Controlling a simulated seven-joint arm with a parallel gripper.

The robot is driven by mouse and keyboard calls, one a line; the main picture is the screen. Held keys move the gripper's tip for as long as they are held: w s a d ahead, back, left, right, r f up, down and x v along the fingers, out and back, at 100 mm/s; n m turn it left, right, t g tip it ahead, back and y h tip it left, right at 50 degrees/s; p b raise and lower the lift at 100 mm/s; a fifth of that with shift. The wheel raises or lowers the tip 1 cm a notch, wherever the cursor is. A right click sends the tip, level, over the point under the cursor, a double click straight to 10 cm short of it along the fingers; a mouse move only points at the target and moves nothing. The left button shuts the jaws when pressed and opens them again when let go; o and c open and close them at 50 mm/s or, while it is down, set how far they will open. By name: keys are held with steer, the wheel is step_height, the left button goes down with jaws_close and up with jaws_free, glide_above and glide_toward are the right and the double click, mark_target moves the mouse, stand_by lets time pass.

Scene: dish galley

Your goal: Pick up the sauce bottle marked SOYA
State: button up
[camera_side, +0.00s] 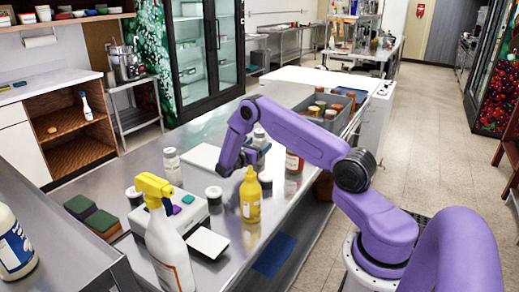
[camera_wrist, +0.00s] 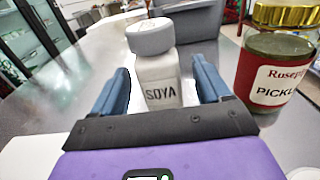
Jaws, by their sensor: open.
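The sauce bottle marked SOYA (camera_wrist: 159,84) is a white bottle with a grey cap, standing upright on the metal counter. In the wrist view it stands between the two blue fingers of my gripper (camera_wrist: 163,78), its label facing me. My gripper is open, with one finger on each side of the bottle; I cannot tell whether either touches it. The bottle's lower part is hidden behind the gripper's dark palm. In the side view my gripper (camera_side: 247,158) is low over the counter, just behind the yellow squeeze bottle, and partly hides what it surrounds.
A pickle jar (camera_wrist: 275,88) with a gold lid stands close to the right of my gripper. A yellow squeeze bottle (camera_side: 250,200), a spray bottle (camera_side: 168,245) and a white-labelled jar (camera_side: 172,168) share the counter. A grey crate (camera_wrist: 192,22) stands behind the SOYA bottle.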

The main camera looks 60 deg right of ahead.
steer(key=shift+d, duration=1.05)
steer(key=c, duration=1.2)
steer(key=shift+r, duration=0.1)
